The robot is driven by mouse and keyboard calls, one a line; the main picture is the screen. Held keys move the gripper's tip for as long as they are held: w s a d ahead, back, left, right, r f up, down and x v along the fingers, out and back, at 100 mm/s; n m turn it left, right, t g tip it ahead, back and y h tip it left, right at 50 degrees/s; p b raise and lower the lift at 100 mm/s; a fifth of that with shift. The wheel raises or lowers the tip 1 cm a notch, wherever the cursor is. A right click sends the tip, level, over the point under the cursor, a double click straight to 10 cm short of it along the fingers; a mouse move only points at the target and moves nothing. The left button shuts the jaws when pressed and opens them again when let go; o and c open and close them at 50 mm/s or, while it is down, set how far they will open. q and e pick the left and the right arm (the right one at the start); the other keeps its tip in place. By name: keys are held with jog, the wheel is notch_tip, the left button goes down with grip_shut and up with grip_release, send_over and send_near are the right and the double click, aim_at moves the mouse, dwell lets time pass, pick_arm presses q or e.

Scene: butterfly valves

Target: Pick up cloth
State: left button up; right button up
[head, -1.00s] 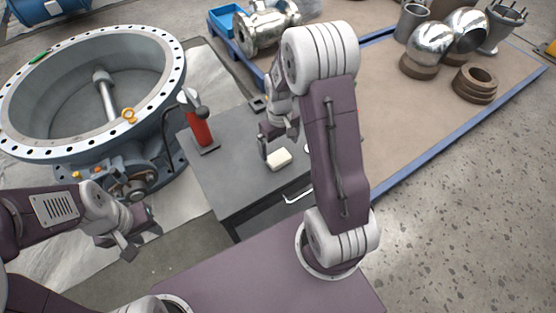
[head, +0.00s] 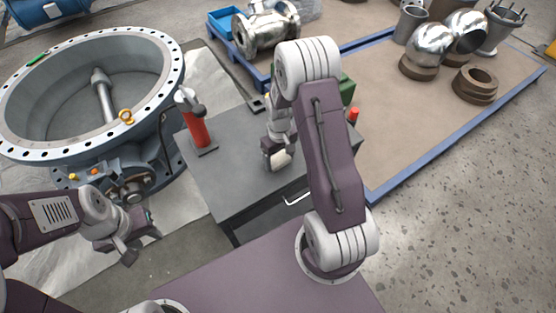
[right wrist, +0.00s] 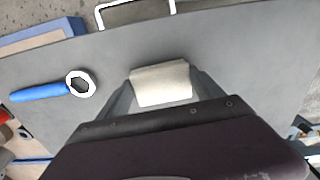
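A small cream cloth (head: 281,160) lies on the dark grey cart top (head: 232,180). It also shows in the right wrist view (right wrist: 162,84) as a folded pad. My right gripper (head: 276,152) is down at the cloth. In the right wrist view its two fingers stand on either side of the cloth, close to its edges, and look open around it. Whether they touch it is hard to tell. My left gripper (head: 143,242) is open and empty, left of the cart, away from the cloth.
A red cylinder (head: 198,130) stands on the cart's left part. A blue-handled ring wrench (right wrist: 50,90) lies beside the cloth in the right wrist view. A large flanged valve (head: 90,95) stands left of the cart. A blue-edged pallet (head: 440,135) with metal parts is at right.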

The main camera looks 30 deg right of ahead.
aim_at(279, 159)
jog(key=shift+c, duration=0.4)
notch_tip(279, 159, up, 4)
jog(key=shift+w+r+p, duration=0.1)
jog(key=shift+r+p, duration=0.1)
jog(key=shift+p, duration=0.45)
jog(key=s+a+r, duration=0.2)
jog(key=s+r, duration=0.1)
jog(key=s, duration=0.2)
jog(key=s+a+r+p, duration=0.1)
jog(key=s+a+r, duration=0.1)
jog(key=s, duration=0.4)
jog(key=shift+a+r, duration=0.25)
jog(key=shift+r, duration=0.55)
